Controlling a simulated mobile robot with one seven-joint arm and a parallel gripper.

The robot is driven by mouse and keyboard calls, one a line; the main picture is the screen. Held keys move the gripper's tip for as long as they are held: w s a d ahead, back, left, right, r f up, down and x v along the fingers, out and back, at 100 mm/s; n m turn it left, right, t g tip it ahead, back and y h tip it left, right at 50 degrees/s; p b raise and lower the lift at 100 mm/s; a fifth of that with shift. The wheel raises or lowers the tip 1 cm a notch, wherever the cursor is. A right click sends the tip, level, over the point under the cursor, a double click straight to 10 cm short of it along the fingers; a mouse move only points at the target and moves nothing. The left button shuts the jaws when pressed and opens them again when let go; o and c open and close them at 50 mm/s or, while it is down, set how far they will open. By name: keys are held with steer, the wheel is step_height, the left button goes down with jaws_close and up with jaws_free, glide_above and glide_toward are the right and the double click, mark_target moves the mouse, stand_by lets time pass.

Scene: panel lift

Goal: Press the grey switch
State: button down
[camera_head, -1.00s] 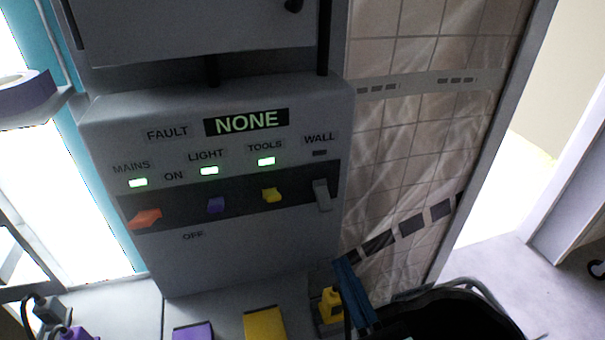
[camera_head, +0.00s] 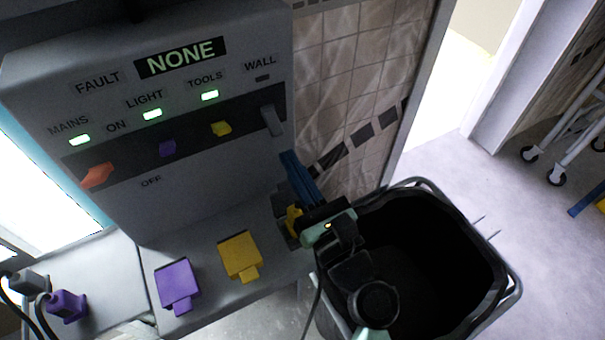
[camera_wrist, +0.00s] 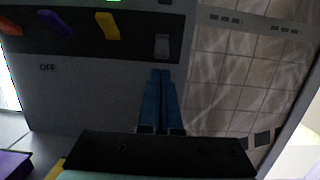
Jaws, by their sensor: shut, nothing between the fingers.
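The grey switch (camera_head: 271,120) is at the right end of the dark strip on the panel, under the WALL label. Its lamp is dark, and its lever hangs down. It also shows in the wrist view (camera_wrist: 162,46), just above my fingertips. My gripper (camera_head: 287,156) has blue fingers, shut and empty, below and slightly right of the grey switch. In the wrist view my gripper (camera_wrist: 162,74) points up at the switch with a small gap in the picture. I cannot tell the depth between them.
Orange (camera_head: 97,175), purple (camera_head: 167,148) and yellow (camera_head: 221,129) switches sit left of it, their lamps lit green. The display (camera_head: 181,57) reads NONE. Purple (camera_head: 178,285) and yellow (camera_head: 240,255) plugs are below. A black bin (camera_head: 440,240) stands right, beside a tiled wall (camera_head: 345,75).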

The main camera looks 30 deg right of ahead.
mark_target(273, 124)
steer(key=shift+w+a+r, duration=0.1)
steer(key=shift+w+r, duration=0.15)
steer(key=shift+w, duration=0.9)
steer(key=shift+w+r, duration=0.2)
steer(key=shift+w, duration=0.95)
steer(key=shift+r+p, duration=0.15)
steer(key=shift+p, duration=0.55)
steer(key=shift+s+g+p, duration=0.15)
steer(key=shift+g+p, duration=0.15)
steer(key=shift+p, duration=0.5)
steer(key=shift+r, duration=0.1)
